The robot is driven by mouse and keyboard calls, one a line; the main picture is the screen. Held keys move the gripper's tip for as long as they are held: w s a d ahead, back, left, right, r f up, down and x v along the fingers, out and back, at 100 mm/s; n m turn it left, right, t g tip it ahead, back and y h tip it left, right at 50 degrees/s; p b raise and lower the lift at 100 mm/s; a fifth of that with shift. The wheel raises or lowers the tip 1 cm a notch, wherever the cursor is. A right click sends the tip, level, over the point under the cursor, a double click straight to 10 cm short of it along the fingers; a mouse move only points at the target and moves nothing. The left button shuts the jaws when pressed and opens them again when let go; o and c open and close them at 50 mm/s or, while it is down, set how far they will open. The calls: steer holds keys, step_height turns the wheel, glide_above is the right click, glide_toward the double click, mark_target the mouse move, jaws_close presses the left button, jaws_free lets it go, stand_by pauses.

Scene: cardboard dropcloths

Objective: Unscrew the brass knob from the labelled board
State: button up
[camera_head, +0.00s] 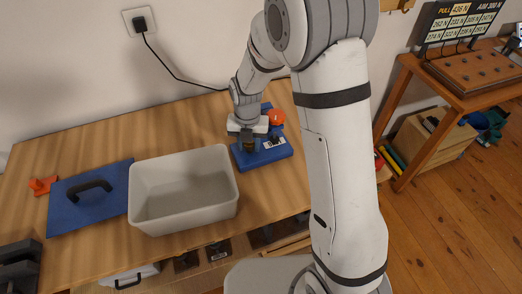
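The blue board (279,154) lies on the wooden workbench, right of the grey bin. It bears a white label (273,142) with dark marks. My gripper (249,149) points down over the board's left part, with its fingertips close to the board. A small brownish, brass-like spot shows between the fingers; it may be the knob, but the fingers mostly hide it. I cannot tell whether the fingers touch it or are closed on it.
A blue panel with a black handle (90,190) and an orange piece (42,186) lie further left.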

steer(key=o, duration=0.3)
steer(key=shift+r+p, duration=1.7)
steer(key=shift+r, duration=0.85)
